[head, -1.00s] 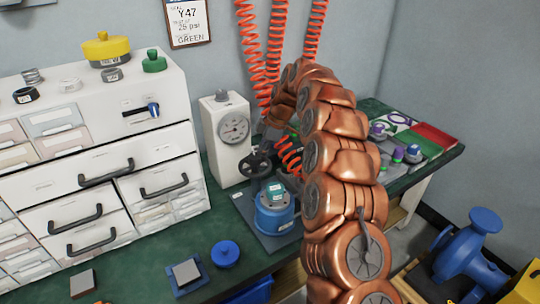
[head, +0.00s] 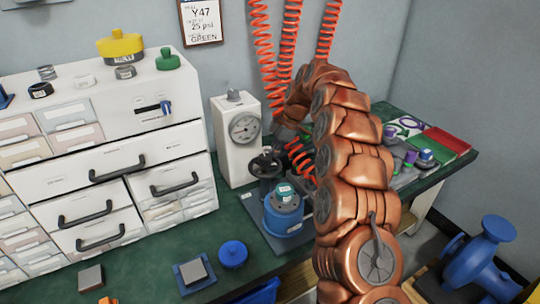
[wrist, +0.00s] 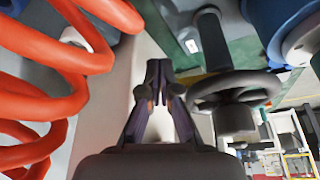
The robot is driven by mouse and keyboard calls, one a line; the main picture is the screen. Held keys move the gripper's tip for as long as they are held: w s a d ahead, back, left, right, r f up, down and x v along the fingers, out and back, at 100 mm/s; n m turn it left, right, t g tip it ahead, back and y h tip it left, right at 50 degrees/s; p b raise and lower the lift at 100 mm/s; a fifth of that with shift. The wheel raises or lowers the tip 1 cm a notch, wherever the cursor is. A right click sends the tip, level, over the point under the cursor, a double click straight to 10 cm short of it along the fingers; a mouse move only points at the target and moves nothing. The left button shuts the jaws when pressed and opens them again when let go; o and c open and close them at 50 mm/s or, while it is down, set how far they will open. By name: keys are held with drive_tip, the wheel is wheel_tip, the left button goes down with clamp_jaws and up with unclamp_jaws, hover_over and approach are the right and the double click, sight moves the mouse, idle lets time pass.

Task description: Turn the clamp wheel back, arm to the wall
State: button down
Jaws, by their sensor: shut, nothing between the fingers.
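The dark clamp wheel (head: 265,163) stands on the test stand in front of the white gauge box (head: 238,150). In the wrist view the clamp wheel (wrist: 235,88) is close, just right of my gripper. My gripper (wrist: 158,68) is shut and empty, with its fingertips apart from the rim in the picture. In the head view my copper arm curves over the bench and the fingers cannot be made out clearly. A blue cylindrical housing (head: 284,214) with a teal cap (head: 285,190) sits on the stand plate, in front of the wheel.
Orange coiled hoses (head: 264,60) hang by my wrist; one coil (wrist: 65,65) fills the left of the wrist view. A white drawer cabinet (head: 110,140) stands left. A blue cap (head: 232,254) lies on the green bench (head: 140,262). A blue pump (head: 478,255) stands right.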

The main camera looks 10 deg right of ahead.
drive_tip(key=w+d+f+p+v, duration=0.1)
drive_tip(key=d+p+v, duration=0.1)
drive_tip(key=v, duration=0.9)
drive_tip(key=s+a+r+m+g, duration=0.1)
drive_tip(key=s+a+r+m, duration=0.25)
drive_tip(key=s, duration=0.45)
drive_tip(key=s+d+f+m+g+h, duration=0.1)
drive_tip(key=s+d+f+m, duration=0.3)
drive_tip(key=s, duration=1.1)
drive_tip(key=s+a+f+m+h, duration=0.15)
drive_tip(key=s+m, duration=0.35)
drive_tip(key=s, duration=0.9)
drive_tip(key=s+d+f+m+g+h, duration=0.1)
drive_tip(key=s+d+f+m+h, duration=0.3)
drive_tip(key=s, duration=1.1)
wheel_tip(320, 180, up, 22)
drive_tip(key=a+y+p, duration=0.1)
drive_tip(key=y+p, duration=0.1)
drive_tip(key=p, duration=1.8)
drive_tip(key=shift+a+r+t, duration=0.15)
drive_tip(key=shift+a+t, duration=0.05)
drive_tip(key=shift+t, duration=0.2)
